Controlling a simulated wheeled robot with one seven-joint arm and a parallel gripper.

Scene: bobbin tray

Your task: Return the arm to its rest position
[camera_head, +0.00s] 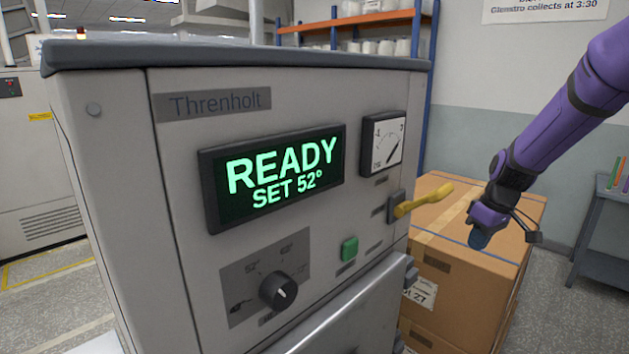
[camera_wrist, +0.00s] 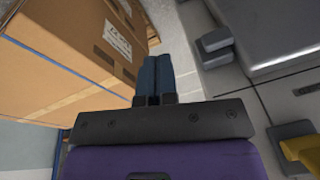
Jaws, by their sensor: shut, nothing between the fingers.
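My purple arm comes in from the upper right in the head view. My gripper (camera_head: 479,239) points down in front of the cardboard boxes, to the right of the machine. In the wrist view the two blue fingers of my gripper (camera_wrist: 154,75) lie together with nothing between them. The machine (camera_head: 180,150) is a grey cabinet marked Threnholt. Its display (camera_head: 275,177) reads "READY SET 52°" in green. The yellow lever (camera_head: 424,199) on its right edge is apart from my gripper; it also shows in the wrist view (camera_wrist: 303,150).
Stacked cardboard boxes (camera_head: 480,265) stand close behind my gripper. A black knob (camera_head: 278,291), a green button (camera_head: 349,249) and a dial gauge (camera_head: 384,145) are on the machine's front. A grey table (camera_head: 597,235) stands at the right edge. Open floor lies between boxes and table.

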